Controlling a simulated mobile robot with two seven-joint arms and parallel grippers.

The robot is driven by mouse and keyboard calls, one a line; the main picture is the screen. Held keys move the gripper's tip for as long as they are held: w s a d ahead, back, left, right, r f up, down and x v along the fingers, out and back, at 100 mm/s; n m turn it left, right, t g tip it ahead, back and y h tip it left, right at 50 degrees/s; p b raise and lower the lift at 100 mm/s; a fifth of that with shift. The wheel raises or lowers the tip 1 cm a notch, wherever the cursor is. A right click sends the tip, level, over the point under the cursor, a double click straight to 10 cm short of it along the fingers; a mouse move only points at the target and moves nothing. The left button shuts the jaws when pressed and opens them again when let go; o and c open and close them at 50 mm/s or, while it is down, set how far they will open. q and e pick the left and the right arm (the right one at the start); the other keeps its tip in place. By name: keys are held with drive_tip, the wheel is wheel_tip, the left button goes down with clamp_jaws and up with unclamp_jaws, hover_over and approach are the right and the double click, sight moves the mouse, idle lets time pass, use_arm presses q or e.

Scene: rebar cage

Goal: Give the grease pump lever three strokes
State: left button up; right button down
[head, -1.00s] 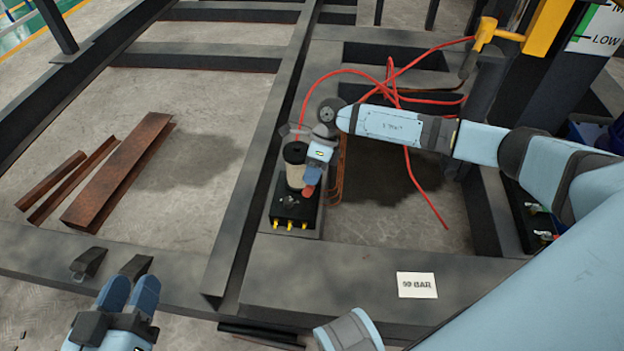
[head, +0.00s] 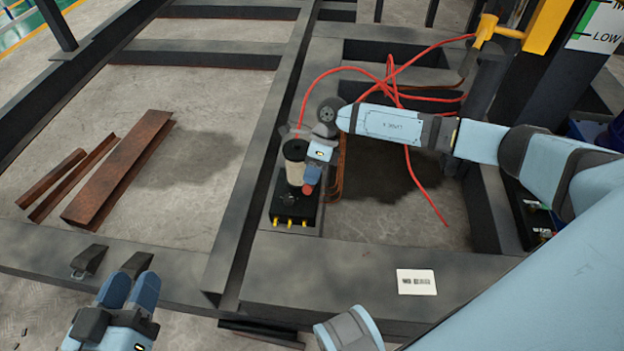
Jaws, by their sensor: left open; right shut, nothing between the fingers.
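The grease pump is a black box (head: 293,212) with a pale reservoir and black cap (head: 294,150), standing on the dark frame in the head view. Yellow fittings line its front edge. A red tip (head: 308,189), seemingly the end of the pump lever, shows at the reservoir's right side. My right gripper (head: 311,175) is shut with nothing between its fingers, at or against that red tip. The rest of the lever is hidden, and I cannot tell whether they touch. My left gripper (head: 130,290) is open and empty at the lower left, away from the pump.
Red hoses (head: 390,85) loop behind and right of the pump, near my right arm. Rusty steel pieces (head: 122,168) lie on the floor at left. A white label (head: 416,282) is on the front beam. A yellow post (head: 548,28) stands at back right.

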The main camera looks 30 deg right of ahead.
sight(311, 190)
drive_tip(key=shift+f, duration=0.1)
drive_tip(key=shift+s+a+f, duration=0.3)
drive_tip(key=shift+s+f, duration=0.1)
drive_tip(key=shift+f, duration=0.05)
idle(0.4)
drive_tip(key=shift+s+a+f, duration=0.25)
drive_tip(key=shift+s+f, duration=0.1)
drive_tip(key=shift+f, duration=0.25)
drive_tip(key=shift+s+a+f, duration=0.25)
drive_tip(key=shift+s+f, duration=0.1)
drive_tip(key=shift+f, duration=0.1)
drive_tip(key=shift+s+a+f+b, duration=0.25)
drive_tip(key=shift+s+f+b, duration=0.05)
drive_tip(key=shift+f, duration=0.25)
drive_tip(key=shift+s+f, duration=0.1)
drive_tip(key=shift+f, duration=0.05)
